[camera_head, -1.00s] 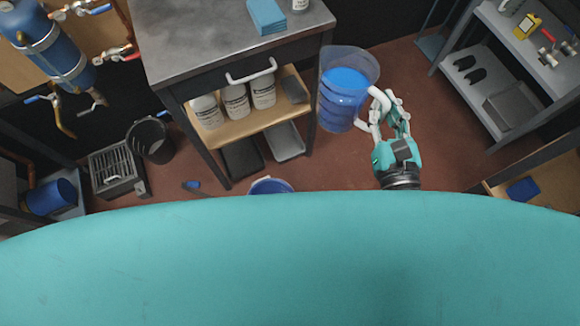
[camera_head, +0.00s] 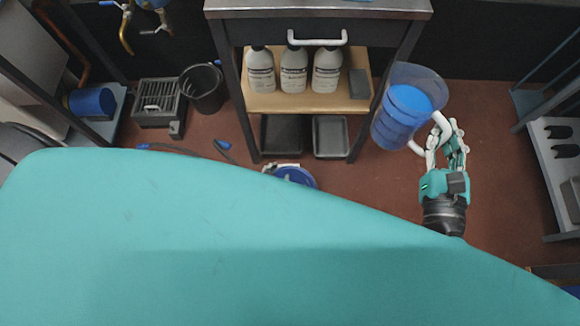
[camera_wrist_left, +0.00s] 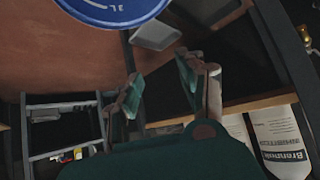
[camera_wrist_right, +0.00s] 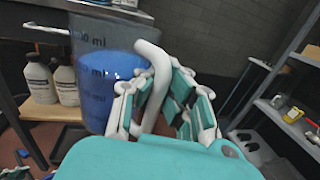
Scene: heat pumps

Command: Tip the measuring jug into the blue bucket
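The clear measuring jug (camera_head: 408,100) holds blue liquid and looks roughly upright, above the floor to the right of the bench. It fills much of the right wrist view's left side (camera_wrist_right: 100,100). My right gripper (camera_head: 446,148) is shut on its white handle, which passes between the fingers in the right wrist view (camera_wrist_right: 155,105). The blue bucket (camera_head: 300,177) stands on the floor, mostly hidden by my teal body; its blue part shows at the top of the left wrist view (camera_wrist_left: 115,10). My left gripper (camera_wrist_left: 162,88) is open and empty near the bucket.
A workbench (camera_head: 318,8) has several white bottles (camera_head: 294,70) on its wooden shelf and trays (camera_head: 330,136) beneath. A black bin (camera_head: 203,90) and grey crate (camera_head: 157,102) stand left. Grey shelving (camera_head: 560,160) is at right. Floor between jug and shelving is clear.

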